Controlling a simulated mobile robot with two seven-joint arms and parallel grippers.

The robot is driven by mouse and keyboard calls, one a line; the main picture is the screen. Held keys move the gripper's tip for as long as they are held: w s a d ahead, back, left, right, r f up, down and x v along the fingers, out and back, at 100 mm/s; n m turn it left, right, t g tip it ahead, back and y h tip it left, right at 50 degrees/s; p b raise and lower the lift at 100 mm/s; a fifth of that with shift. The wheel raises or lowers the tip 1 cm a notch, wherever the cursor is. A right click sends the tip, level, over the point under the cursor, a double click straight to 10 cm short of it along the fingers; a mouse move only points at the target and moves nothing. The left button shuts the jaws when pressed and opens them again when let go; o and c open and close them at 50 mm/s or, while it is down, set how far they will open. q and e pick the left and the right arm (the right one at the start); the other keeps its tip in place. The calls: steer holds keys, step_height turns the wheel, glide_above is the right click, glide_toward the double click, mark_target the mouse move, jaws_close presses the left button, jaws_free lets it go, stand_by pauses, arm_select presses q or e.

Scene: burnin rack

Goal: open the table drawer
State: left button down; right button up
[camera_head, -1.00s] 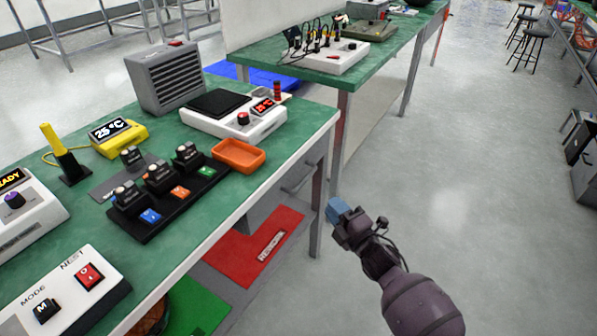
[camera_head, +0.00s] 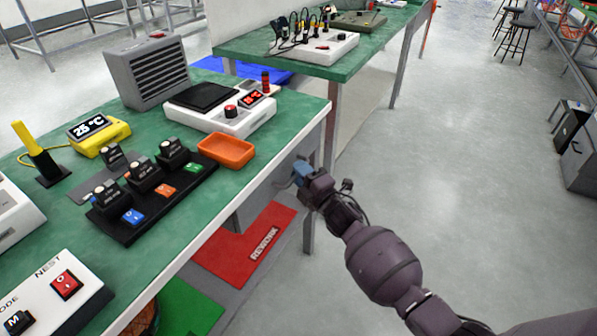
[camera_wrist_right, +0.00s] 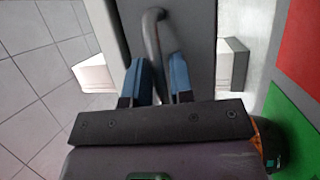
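The table drawer's grey front (camera_wrist_right: 197,30) fills the upper middle of the right wrist view, with a curved metal handle (camera_wrist_right: 153,30) on it. My right gripper (camera_wrist_right: 160,60) has its two blue fingers apart, one on each side of the handle. A gap shows between the fingers, and I see no firm grip on the handle. In the head view my right gripper (camera_head: 301,170) is at the drawer side under the green tabletop (camera_head: 235,180), and it partly hides the handle. The drawer looks closed. My left gripper is not in view.
On the tabletop stand an orange tray (camera_head: 226,151), a black rack (camera_head: 150,205) with several modules, and a white device (camera_head: 222,110). A red mat (camera_head: 250,240) and a green mat (camera_head: 190,308) lie below the table.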

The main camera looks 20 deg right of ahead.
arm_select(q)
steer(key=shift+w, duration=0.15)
arm_select(e)
steer(key=shift+w+a+r, duration=0.1)
steer(key=shift+w, duration=0.15)
steer(key=shift+c, duration=0.5)
steer(key=shift+c, duration=1.2)
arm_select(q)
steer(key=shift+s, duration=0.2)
arm_select(e)
jaws_close()
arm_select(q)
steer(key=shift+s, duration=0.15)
